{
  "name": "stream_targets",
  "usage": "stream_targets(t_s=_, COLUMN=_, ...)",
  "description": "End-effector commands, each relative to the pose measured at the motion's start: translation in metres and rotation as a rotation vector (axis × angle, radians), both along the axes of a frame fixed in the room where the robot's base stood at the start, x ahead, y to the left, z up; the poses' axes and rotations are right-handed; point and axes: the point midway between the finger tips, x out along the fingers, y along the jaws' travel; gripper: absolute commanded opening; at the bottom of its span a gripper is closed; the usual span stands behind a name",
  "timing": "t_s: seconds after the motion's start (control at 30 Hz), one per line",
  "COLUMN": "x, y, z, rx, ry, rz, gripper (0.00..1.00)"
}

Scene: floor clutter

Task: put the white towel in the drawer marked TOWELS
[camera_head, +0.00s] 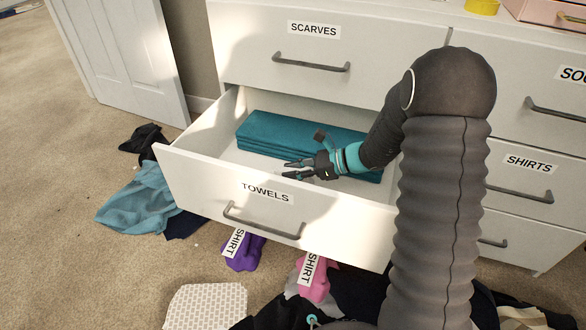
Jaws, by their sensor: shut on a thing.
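The drawer marked TOWELS (215,180) is pulled open. A folded teal cloth stack (255,133) lies along its back. A white waffle-textured cloth (207,306), which looks like the white towel, lies flat on the carpet at the bottom, in front of the drawer. My gripper (291,169) reaches over the open drawer from the right, just above and behind the top edge of its front. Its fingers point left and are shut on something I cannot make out. It is well apart from the white cloth.
Purple (242,252) and pink (316,280) cloths with SHIRT tags lie below the drawer. A blue cloth (140,196) and dark clothes lie at its left. The SCARVES drawer (290,62) and SHIRTS drawer (520,185) are closed. Open carpet is at the lower left.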

Motion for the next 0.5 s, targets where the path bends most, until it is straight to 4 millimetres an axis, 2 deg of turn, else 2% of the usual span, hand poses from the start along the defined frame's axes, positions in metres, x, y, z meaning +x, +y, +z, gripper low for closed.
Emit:
stream_targets(t_s=0.07, x=0.0, y=0.0, z=0.0001, rx=0.0, ry=0.0, rz=0.0, gripper=0.0)
stream_targets(t_s=0.1, x=0.0, y=0.0, z=0.0001, rx=0.0, ry=0.0, rz=0.0, gripper=0.32)
stream_targets(t_s=0.2, x=0.0, y=0.0, z=0.0001, rx=0.0, ry=0.0, rz=0.0, gripper=0.53)
stream_targets(t_s=0.5, x=0.0, y=0.0, z=0.0011, rx=0.0, ry=0.0, rz=0.0, gripper=0.53)
